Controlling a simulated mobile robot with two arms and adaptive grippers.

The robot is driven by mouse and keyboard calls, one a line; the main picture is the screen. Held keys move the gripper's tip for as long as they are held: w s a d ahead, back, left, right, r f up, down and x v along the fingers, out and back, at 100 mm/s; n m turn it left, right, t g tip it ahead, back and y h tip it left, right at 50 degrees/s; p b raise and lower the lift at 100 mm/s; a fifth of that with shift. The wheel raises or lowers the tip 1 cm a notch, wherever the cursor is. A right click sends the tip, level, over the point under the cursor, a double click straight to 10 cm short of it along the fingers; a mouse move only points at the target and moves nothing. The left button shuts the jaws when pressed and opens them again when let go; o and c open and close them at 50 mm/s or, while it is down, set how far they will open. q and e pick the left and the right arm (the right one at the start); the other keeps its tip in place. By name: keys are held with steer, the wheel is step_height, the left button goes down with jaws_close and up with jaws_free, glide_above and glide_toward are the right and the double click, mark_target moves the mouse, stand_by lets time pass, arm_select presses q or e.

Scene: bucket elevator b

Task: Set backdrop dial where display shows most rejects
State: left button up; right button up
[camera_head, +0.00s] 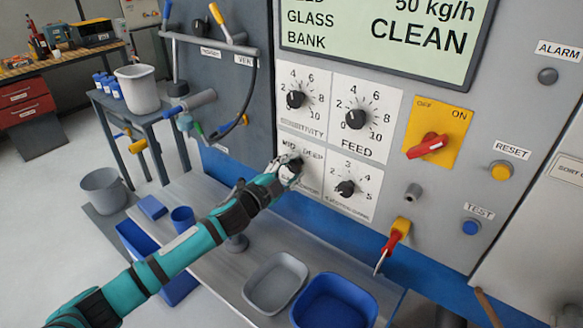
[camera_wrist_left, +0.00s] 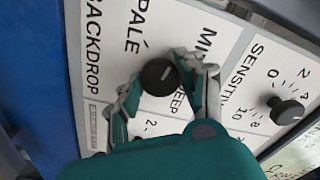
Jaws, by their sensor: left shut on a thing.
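The backdrop dial (camera_wrist_left: 158,77) is a round black knob on a white plate marked PALE, MID and DEEP, with BACKDROP below. My left gripper (camera_wrist_left: 168,88) has its fingers on both sides of the knob and is shut on it. In the head view the left gripper (camera_head: 287,168) is at the panel and hides most of the dial. I cannot tell which mark the knob points to. The display (camera_head: 385,35) is cut off at the top; it reads GLASS BANK, 50 kg/h and CLEAN. No reject figure is visible. My right gripper is out of view.
Close by are the sensitivity dial (camera_head: 295,99), feed dial (camera_head: 355,119) and another dial (camera_head: 345,188). A red switch (camera_head: 428,146) on a yellow plate is farther right. Below the panel, a grey tray (camera_head: 251,295) and blue tray (camera_head: 307,312) stand on the bench.

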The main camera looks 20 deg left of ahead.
arm_select(q)
steer(key=m, duration=0.6)
steer(key=shift+m, duration=0.3)
stand_by(0.4)
steer(key=o, duration=1.2)
steer(key=v, duration=1.2)
